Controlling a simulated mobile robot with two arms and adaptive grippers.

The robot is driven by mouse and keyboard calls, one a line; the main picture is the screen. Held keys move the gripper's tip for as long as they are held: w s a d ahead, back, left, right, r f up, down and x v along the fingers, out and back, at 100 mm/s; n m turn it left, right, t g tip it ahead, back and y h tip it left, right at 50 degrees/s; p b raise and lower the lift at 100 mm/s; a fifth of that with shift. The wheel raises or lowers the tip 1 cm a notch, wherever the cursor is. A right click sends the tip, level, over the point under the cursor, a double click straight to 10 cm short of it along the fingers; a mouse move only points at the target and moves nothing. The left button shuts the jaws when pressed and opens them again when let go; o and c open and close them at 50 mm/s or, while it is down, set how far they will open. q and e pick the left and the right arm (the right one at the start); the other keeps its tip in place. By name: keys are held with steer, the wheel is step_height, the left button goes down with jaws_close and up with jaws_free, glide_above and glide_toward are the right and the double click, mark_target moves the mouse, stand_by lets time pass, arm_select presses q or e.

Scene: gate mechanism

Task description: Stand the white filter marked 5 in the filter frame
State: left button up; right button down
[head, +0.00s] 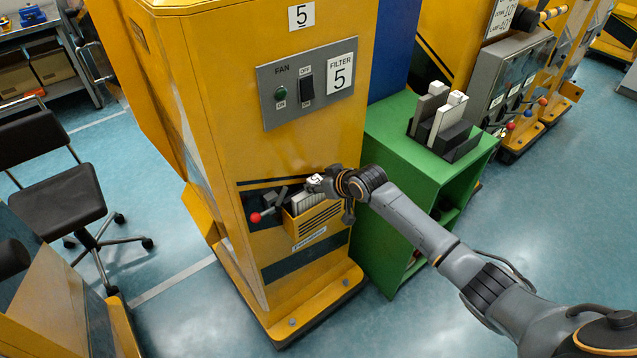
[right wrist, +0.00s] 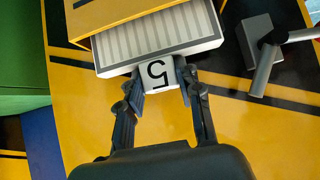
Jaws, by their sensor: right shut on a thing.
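The white filter marked 5 (head: 308,200) is at the mouth of the yellow filter frame (head: 318,226) low on the yellow machine's front. In the right wrist view the filter's pale pleated face (right wrist: 155,42) shows beside the frame's yellow wall (right wrist: 125,14), and part of the filter is hidden by it. How deep it sits I cannot tell. My right gripper (head: 318,184) is shut on the filter's white tab marked 5; its fingers (right wrist: 160,74) are on either side of the tab. My left gripper is not in view.
A grey lever with a red knob (head: 256,217) is just left of the frame. A fan panel (head: 307,83) is above. A green cabinet (head: 385,150) stands to the right, with white and grey filters (head: 447,112) in a dark rack. A chair (head: 62,195) is at left.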

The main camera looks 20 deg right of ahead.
steer(key=shift+f, duration=0.25)
steer(key=c, duration=0.8)
jaws_free()
steer(key=v, duration=1.2)
steer(key=shift+s, duration=0.1)
